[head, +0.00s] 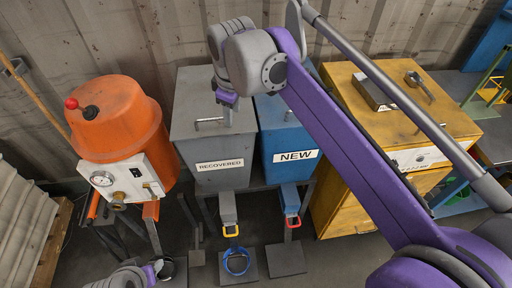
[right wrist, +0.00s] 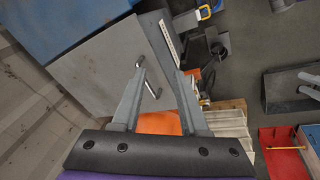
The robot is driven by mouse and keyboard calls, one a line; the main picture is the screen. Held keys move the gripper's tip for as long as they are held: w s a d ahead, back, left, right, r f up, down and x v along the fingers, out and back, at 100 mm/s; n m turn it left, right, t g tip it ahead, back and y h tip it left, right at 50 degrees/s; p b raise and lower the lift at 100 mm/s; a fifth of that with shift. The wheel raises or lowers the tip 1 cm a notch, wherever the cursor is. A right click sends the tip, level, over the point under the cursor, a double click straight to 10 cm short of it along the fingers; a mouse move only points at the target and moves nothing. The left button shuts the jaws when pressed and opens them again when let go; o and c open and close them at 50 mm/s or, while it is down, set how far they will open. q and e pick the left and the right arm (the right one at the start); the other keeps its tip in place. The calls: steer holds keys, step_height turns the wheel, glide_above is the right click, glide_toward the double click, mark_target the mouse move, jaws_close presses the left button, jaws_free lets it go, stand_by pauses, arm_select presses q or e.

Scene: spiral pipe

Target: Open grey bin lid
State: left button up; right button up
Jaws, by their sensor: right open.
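The grey bin (head: 205,155), labelled RECOVERED, stands left of the blue bin in the head view. Its flat grey lid (head: 195,90) lies closed. A thin metal handle (head: 208,121) sits near the lid's front edge. My right gripper (head: 228,116) hangs over the lid beside the handle and partly hides the lid. In the right wrist view the lid (right wrist: 95,75) fills the upper left. The open fingers point at the lid, and the handle (right wrist: 147,79) shows between them; contact cannot be told. My left gripper (head: 155,270) is partly visible at the bottom edge; its jaws are unclear.
The blue bin (head: 285,130), labelled NEW, stands close on the right, with a yellow cabinet (head: 335,180) beyond it. An orange tank (head: 115,125) with a gauge stands on the left. Pedals (head: 237,262) are on the floor in front. A corrugated wall (head: 130,40) is behind.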

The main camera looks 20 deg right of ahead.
steer(key=s+d+f+m, duration=0.3)
steer(key=s+f, duration=0.3)
steer(key=s, duration=0.2)
steer(key=shift+s+f+m+t+p, duration=0.15)
steer(key=shift+s+m+t+p, duration=0.25)
steer(key=shift+m, duration=0.2)
steer(key=s+d+f+m+t, duration=0.1)
steer(key=s+f+m, duration=0.2)
steer(key=s+f, duration=0.35)
steer(key=s+d+f+m, duration=0.2)
steer(key=s+f+m, duration=0.1)
steer(key=s+f, duration=0.35)
steer(key=w+a+r+m+g, duration=0.1)
steer(key=w+a+r+m, duration=0.2)
steer(key=w+r+m, duration=0.6)
steer(key=w+a+r+m+g, duration=0.1)
steer(key=w+a+r+m, duration=0.35)
steer(key=w+r, duration=0.85)
steer(key=m+g+b, duration=0.1)
steer(key=m+b, duration=0.2)
steer(key=m, duration=0.3)
glide_above(215, 130)
step_height(215, 130, down, 10)
steer(key=shift+w+d+f, duration=0.1)
steer(key=shift+f, duration=0.05)
